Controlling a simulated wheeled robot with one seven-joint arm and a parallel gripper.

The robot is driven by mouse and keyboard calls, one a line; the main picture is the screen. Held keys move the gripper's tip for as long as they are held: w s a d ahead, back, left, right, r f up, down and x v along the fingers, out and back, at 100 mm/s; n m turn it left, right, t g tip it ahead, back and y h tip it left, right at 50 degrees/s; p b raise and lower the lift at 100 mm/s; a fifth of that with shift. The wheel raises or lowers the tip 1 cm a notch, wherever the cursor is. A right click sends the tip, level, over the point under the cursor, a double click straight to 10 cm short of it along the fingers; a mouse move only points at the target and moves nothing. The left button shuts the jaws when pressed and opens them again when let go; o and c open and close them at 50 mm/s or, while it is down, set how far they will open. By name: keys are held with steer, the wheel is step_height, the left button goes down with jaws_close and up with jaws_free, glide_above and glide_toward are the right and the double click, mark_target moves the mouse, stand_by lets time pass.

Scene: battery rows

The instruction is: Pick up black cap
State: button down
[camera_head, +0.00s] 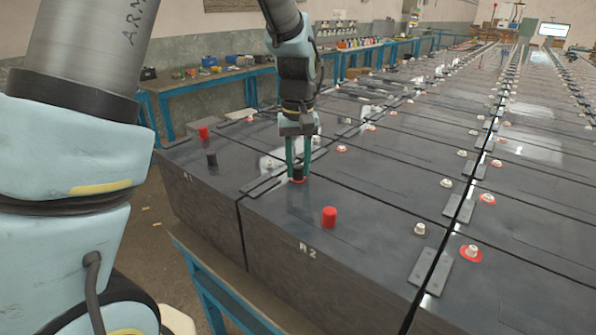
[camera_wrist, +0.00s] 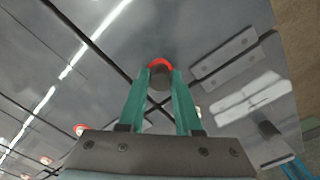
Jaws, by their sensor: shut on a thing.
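My gripper (camera_wrist: 160,75) is shut on the cap. Another black cap (camera_head: 211,159) stands on the neighbouring battery to the left.
A red cap (camera_head: 329,217) stands near the front of the same battery, and another red cap (camera_head: 203,132) is at the far left. Bare terminals with metal link plates (camera_head: 431,272) lie to the right. Blue workbenches (camera_head: 215,76) line the wall.

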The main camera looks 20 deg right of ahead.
steer(key=shift+r, duration=0.1)
step_height(320, 180, up, 10)
steer(key=b, duration=0.2)
stand_by(0.3)
steer(key=c, duration=1.2)
jaws_free()
jaws_close()
steer(key=shift+r+p, duration=0.6)
steer(key=shift+p, duration=0.1)
step_height(320, 180, up, 5)
steer(key=p, duration=0.4)
glide_above(298, 166)
steer(key=shift+f, duration=0.1)
